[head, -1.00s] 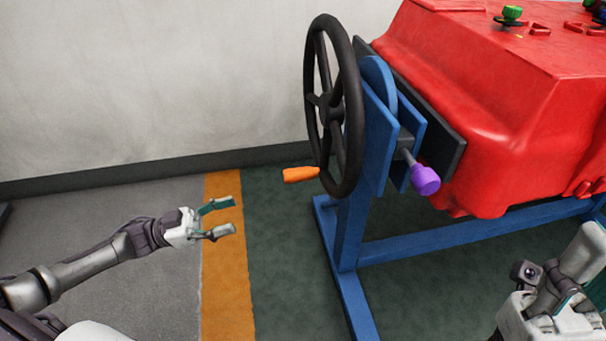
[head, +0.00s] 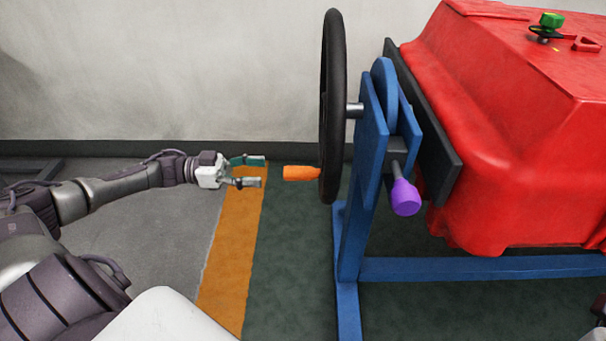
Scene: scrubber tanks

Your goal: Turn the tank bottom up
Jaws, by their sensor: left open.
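The red tank (head: 500,130) hangs in a blue stand (head: 362,190) on the right, its top with the green-capped fitting facing up. A black handwheel (head: 333,90), seen nearly edge-on, is on the stand's left side. Its orange handle (head: 302,173) sticks out to the left, low on the rim. My left gripper (head: 262,171) is open and empty. Its fingers point right at the handle, with a small gap between them and the handle's end. A purple knob (head: 405,197) on a grey pin sits on the stand. My right gripper is not clearly visible.
The floor has an orange stripe (head: 225,270) beside a dark green area (head: 290,270). A blue lower beam (head: 480,268) runs right under the tank. A pale wall (head: 200,60) stands behind. Nothing stands between my left gripper and the handle.

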